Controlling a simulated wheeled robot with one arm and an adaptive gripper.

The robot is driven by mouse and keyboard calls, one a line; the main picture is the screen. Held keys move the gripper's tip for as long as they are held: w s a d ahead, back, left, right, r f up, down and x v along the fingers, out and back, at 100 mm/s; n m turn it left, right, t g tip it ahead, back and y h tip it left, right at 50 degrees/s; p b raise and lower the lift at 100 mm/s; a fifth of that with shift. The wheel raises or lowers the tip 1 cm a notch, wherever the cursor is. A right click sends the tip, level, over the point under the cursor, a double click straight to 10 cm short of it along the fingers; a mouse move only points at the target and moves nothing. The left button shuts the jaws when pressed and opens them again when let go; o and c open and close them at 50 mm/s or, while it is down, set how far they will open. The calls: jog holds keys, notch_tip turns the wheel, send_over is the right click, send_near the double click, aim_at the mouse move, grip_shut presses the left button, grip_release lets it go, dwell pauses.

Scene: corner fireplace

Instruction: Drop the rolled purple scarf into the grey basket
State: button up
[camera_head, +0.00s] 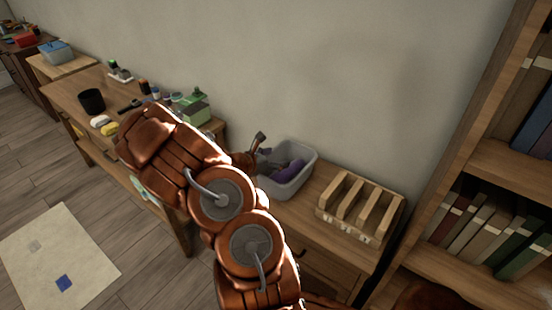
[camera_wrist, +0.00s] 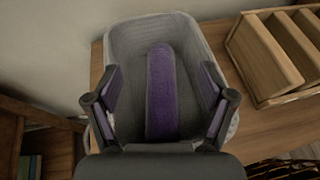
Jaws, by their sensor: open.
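The grey basket (camera_head: 306,168) stands on the wooden cabinet by the wall, and its rim also shows in the wrist view (camera_wrist: 195,29). The rolled purple scarf (camera_head: 289,171) lies inside the basket; in the wrist view the scarf (camera_wrist: 161,95) is a long purple roll on the basket floor. My gripper (camera_wrist: 158,103) is over the basket with its fingers spread wide on either side of the scarf. Gaps show between the scarf and both fingers. In the head view my arm hides part of the basket's left side.
A wooden slotted rack (camera_head: 360,208) stands right of the basket, and a bookcase (camera_head: 448,170) rises beyond it. To the left, a wooden table (camera_head: 75,92) holds a black cup (camera_head: 92,101), a green box (camera_head: 195,108) and small items. A pale rug (camera_head: 60,258) lies on the floor.

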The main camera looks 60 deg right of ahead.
jog(key=v, duration=1.2)
dwell(0.3)
